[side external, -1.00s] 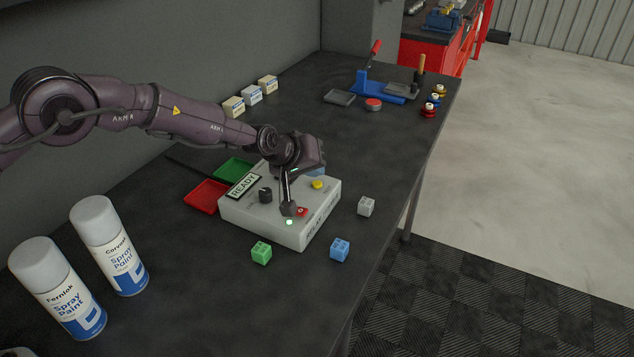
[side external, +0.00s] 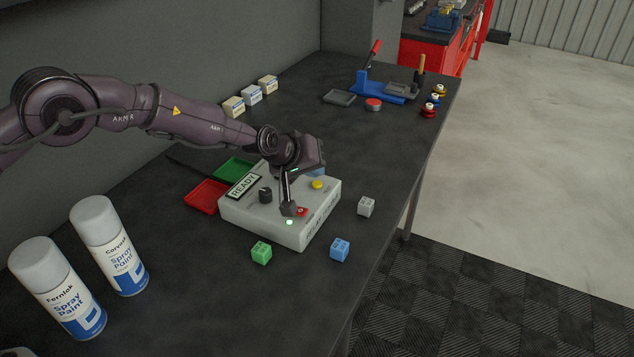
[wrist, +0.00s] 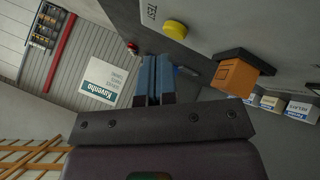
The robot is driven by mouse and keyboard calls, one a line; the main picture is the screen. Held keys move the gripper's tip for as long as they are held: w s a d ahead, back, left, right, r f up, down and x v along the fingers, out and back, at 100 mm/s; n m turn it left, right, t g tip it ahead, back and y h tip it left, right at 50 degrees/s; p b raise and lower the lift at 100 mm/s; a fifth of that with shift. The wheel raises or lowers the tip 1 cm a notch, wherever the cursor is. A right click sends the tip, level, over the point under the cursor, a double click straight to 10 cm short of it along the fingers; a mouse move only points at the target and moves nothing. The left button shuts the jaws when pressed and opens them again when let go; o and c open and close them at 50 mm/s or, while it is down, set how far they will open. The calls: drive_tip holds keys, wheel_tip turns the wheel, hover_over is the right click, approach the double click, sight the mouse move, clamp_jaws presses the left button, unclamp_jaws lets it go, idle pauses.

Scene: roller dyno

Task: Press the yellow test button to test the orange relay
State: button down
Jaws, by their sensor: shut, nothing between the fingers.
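The pale grey tester box (side external: 255,216) lies on the dark bench, with a READY display. Its yellow test button (side external: 317,184) is on the right of its top face and shows clear of my gripper; it also shows in the wrist view (wrist: 174,29) beside the TEST lettering. The orange relay (wrist: 234,77) sits against a dark socket (wrist: 245,55) in the wrist view, right of the fingers. I cannot make it out in the side view. Contact cannot be told.
A green block (side external: 261,252), a blue block (side external: 340,249) and a grey block (side external: 366,206) lie around the box. Red (side external: 206,196) and green (side external: 234,169) trays are behind it. Two spray cans (side external: 108,245) stand front left. The bench's right edge is close to the blocks.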

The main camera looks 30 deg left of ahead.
sight(314, 182)
drive_tip(key=shift+f, duration=0.2)
drive_tip(key=shift+f, duration=0.25)
drive_tip(key=shift+f, duration=0.4)
idle(0.7)
drive_tip(key=shift+r, duration=0.8)
drive_tip(key=shift+r, duration=2.55)
